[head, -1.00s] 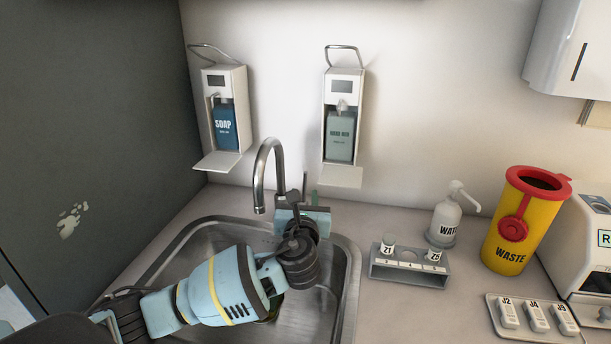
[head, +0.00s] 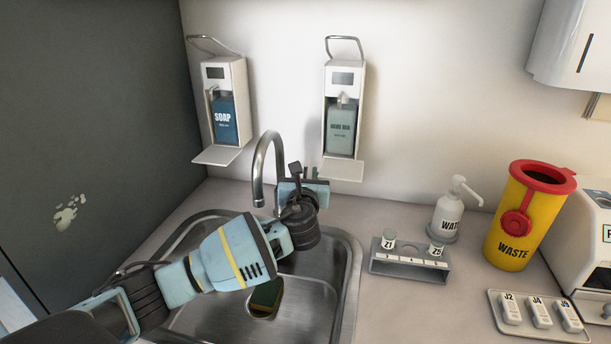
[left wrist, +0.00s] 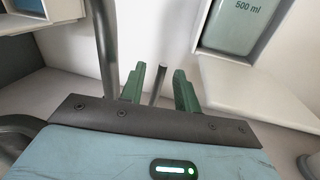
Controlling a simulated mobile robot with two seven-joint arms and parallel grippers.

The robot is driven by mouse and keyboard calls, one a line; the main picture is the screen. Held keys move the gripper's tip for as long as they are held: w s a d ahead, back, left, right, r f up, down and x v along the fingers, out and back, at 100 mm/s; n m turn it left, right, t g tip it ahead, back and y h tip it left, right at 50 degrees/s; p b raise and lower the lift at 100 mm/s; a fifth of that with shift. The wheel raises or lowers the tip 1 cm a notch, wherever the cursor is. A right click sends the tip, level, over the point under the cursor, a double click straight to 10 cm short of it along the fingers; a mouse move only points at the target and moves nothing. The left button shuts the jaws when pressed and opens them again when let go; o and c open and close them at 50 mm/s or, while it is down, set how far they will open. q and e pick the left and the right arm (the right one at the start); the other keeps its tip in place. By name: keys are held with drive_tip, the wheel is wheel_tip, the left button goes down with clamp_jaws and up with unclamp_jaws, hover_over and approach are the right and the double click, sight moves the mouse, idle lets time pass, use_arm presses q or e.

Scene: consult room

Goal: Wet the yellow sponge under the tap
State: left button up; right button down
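The sponge (head: 266,294) lies in the metal sink (head: 315,295), at the basin's bottom; its top looks dark green with a yellowish edge, and my left forearm partly covers the view around it. The tap (head: 258,175) has a tall curved spout at the sink's back. My left gripper (head: 310,173) is behind the basin, at the tap's base. In the left wrist view its two green fingers (left wrist: 159,88) stand apart, with the thin metal tap lever (left wrist: 157,86) between them and gaps at its sides. No water is visible. My right gripper is not in view.
Soap (head: 226,118) and hand-rub (head: 341,132) dispensers hang on the wall behind the tap. Right of the sink stand a vial rack (head: 408,267), a pump bottle (head: 448,214), a yellow waste bin (head: 510,225) and a tray (head: 540,318). A dark panel (head: 95,130) borders the left.

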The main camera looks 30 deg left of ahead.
use_arm(q)
clamp_jaws()
drive_tip(key=shift+s+f+t, duration=0.25)
drive_tip(key=shift+t, duration=0.05)
drive_tip(key=shift+s+d+r+t+y+b, duration=0.1)
drive_tip(key=shift+s+d+t+y+b, duration=0.05)
drive_tip(key=shift+s+t+y+b, duration=0.2)
unclamp_jaws()
